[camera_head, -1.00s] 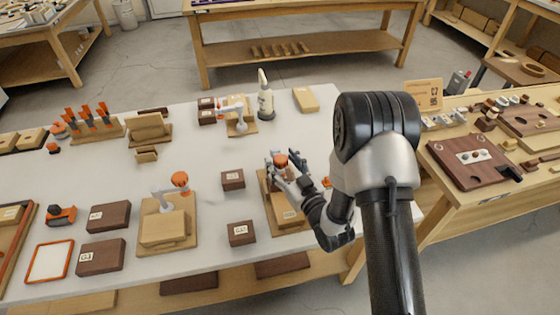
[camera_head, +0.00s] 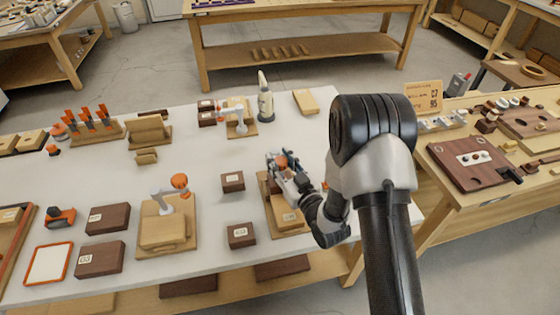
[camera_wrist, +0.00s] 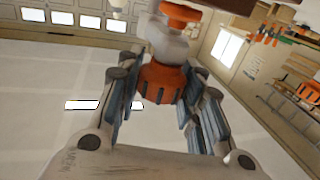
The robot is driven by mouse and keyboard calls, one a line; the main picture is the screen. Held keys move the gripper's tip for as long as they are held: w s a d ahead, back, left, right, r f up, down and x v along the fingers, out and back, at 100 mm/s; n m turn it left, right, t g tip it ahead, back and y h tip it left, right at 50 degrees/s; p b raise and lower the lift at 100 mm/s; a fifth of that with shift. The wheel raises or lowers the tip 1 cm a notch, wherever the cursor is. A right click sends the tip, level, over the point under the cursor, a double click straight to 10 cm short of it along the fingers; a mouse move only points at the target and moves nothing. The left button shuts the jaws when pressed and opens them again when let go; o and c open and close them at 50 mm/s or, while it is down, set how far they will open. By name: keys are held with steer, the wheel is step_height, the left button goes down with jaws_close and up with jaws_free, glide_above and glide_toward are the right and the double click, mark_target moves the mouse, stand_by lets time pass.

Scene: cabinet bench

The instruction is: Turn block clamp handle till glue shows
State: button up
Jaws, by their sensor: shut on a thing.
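The block clamp's orange handle (camera_wrist: 162,82) is between the two fingers of my gripper (camera_wrist: 160,105) in the wrist view. The fingers press on its ribbed sides, and a grey clamp part with an orange top piece shows beyond it. In the head view my gripper (camera_head: 277,166) is at the clamp on the right wooden base (camera_head: 297,229). A light wood block (camera_head: 288,214) lies on that base, partly hidden by my arm. I cannot see any glue at the joint.
A second clamp with an orange knob (camera_head: 179,181) stands left over another block (camera_head: 163,231). Dark labelled blocks (camera_head: 240,235) lie between them. A glue bottle (camera_head: 265,98) stands behind. The white tabletop is clear near the middle left.

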steer(key=shift+c, duration=1.1)
steer(key=shift+m+h, duration=0.3)
steer(key=shift+h, duration=0.1)
steer(key=m+t+h, duration=0.1)
steer(key=h, duration=0.1)
steer(key=m+t+h, duration=0.1)
steer(key=h, duration=0.1)
steer(key=shift+a+m, duration=0.2)
steer(key=shift+m, duration=0.2)
steer(key=m+h, duration=0.2)
steer(key=h, duration=0.2)
steer(key=m+h, duration=0.3)
steer(key=h, duration=0.1)
steer(key=shift+d+m, duration=0.1)
steer(key=shift+m, duration=0.2)
steer(key=m+g+h, duration=0.1)
steer(key=m+h, duration=0.1)
steer(key=h, duration=0.1)
steer(key=m+g+h, duration=0.1)
steer(key=m+h, duration=0.1)
steer(key=h, duration=0.2)
steer(key=shift+d+g, duration=0.15)
steer(key=shift+g, duration=0.25)
steer(key=shift+d+m+g+h, duration=0.15)
steer(key=shift+m+g+h, duration=2.15)
steer(key=shift+m+g, duration=0.15)
steer(key=shift+g, duration=0.25)
